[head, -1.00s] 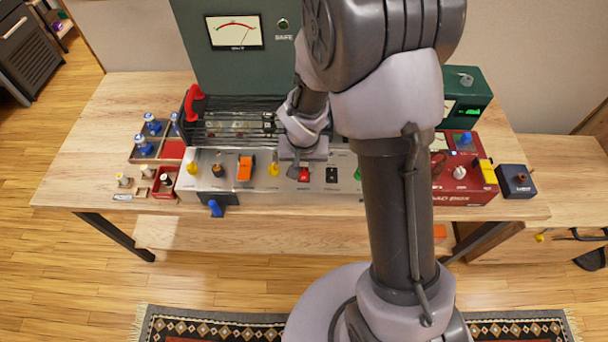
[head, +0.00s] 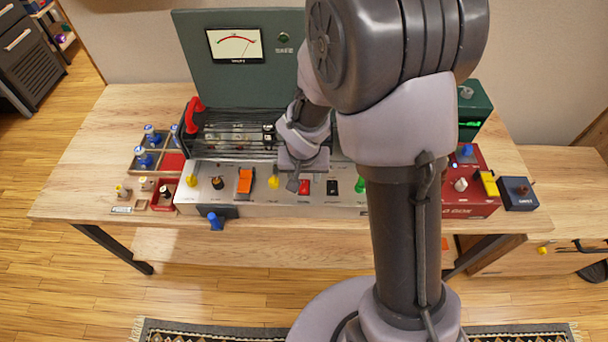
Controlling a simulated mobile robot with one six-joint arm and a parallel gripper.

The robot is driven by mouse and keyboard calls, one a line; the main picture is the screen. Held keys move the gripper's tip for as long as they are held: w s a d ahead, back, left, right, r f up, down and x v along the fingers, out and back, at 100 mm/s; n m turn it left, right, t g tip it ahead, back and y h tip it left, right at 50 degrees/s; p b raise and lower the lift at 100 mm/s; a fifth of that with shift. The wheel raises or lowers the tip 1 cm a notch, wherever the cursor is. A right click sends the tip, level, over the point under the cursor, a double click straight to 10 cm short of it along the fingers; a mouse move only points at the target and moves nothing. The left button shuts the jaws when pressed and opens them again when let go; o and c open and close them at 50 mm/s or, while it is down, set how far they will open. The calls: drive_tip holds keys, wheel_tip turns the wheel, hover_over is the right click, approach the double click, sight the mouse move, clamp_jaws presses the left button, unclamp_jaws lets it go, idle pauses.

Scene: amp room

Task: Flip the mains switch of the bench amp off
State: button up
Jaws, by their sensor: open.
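The bench amp (head: 330,206) is a long pale metal panel along the front of the bench. It carries several controls: a yellow knob (head: 191,180), a black knob (head: 217,183), an orange rocker (head: 245,181), a yellow lever (head: 273,182), a red switch (head: 304,187), a black switch (head: 332,188) and a green knob (head: 360,184). I cannot read which is labelled mains. My gripper (head: 293,184) points down at the panel, just left of the red switch and right of the yellow lever. It is open and looks empty; contact cannot be judged.
A black wire cage with a red handle (head: 194,114) stands behind the panel. A tall green meter cabinet (head: 285,80) rises behind. A red box (head: 470,190) stands at right; parts trays (head: 146,158) lie at left.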

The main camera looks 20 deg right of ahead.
drive_tip(key=p+v, duration=0.6)
drive_tip(key=v, duration=1)
